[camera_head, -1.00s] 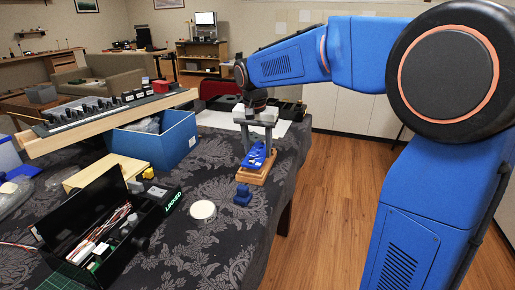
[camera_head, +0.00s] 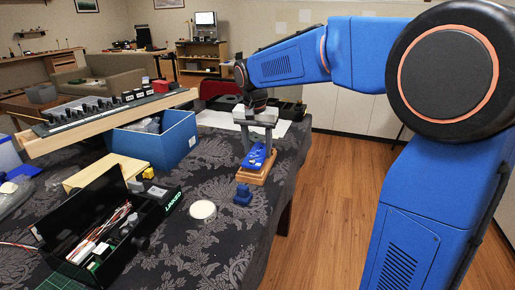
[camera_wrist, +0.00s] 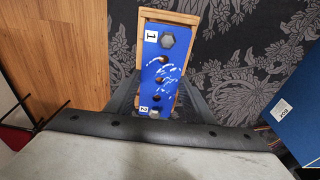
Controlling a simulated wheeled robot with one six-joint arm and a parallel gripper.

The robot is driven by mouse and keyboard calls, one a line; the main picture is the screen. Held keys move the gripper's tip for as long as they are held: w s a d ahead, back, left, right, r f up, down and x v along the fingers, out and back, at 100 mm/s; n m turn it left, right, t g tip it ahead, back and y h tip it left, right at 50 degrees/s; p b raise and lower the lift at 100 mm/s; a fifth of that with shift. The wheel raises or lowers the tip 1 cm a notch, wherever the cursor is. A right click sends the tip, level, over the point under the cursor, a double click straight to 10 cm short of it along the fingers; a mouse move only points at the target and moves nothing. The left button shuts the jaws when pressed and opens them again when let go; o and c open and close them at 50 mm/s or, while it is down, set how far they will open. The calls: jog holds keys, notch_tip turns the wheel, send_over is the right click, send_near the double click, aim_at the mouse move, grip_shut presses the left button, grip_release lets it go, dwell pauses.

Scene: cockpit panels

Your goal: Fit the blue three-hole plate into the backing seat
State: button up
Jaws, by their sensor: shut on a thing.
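The blue three-hole plate (camera_wrist: 172,73) lies over the wooden backing seat (camera_wrist: 165,14) in the wrist view. It has labels "1" and "2", dark holes along its middle, and a grey hex bolt head near each end. The seat's wood shows around the plate's far end and sides. My gripper (camera_wrist: 158,98) is shut on the plate, with a grey finger along each side. In the head view the plate (camera_head: 257,157) sits between the fingers over the seat (camera_head: 251,178). I cannot tell whether it is fully down in the seat.
A small blue block (camera_head: 242,195) and a round white disc (camera_head: 202,210) lie on the dark patterned cloth in front. A black open case (camera_head: 110,225) and a blue bin (camera_head: 160,140) stand to the left. The table edge is close on the right.

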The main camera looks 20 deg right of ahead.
aim_at(255, 158)
jog(key=shift+f, duration=1)
jog(key=o, duration=1.2)
jog(key=r, duration=0.5)
jog(key=s+a+r, duration=0.1)
jog(key=r, duration=0.5)
jog(key=s+r, duration=0.1)
jog(key=r, duration=0.5)
jog(key=shift+s+a+r, duration=0.1)
jog(key=shift+a+r, duration=0.05)
jog(key=shift+a, duration=0.05)
jog(key=s+d+f+n+t, duration=0.1)
jog(key=s+d+f+n, duration=0.1)
jog(key=s+f, duration=0.5)
jog(key=s+d+f+n+t, duration=0.1)
jog(key=s+d+f+n, duration=0.1)
jog(key=s+f, duration=0.5)
jog(key=s+d+f+n+t+y, duration=0.1)
jog(key=s+d+f, duration=0.3)
jog(key=s, duration=1.2)
jog(key=shift+s+d+f+n, duration=0.15)
jog(key=shift+f+n, duration=0.15)
jog(key=shift+f, duration=0.4)
jog(key=shift+s+d+f+n, duration=0.1)
jog(key=shift+f+n, duration=0.2)
jog(key=shift+f, duration=0.4)
jog(key=shift+s+d+f+n, duration=0.15)
jog(key=shift+f+n, duration=0.15)
jog(key=shift+f, duration=0.4)
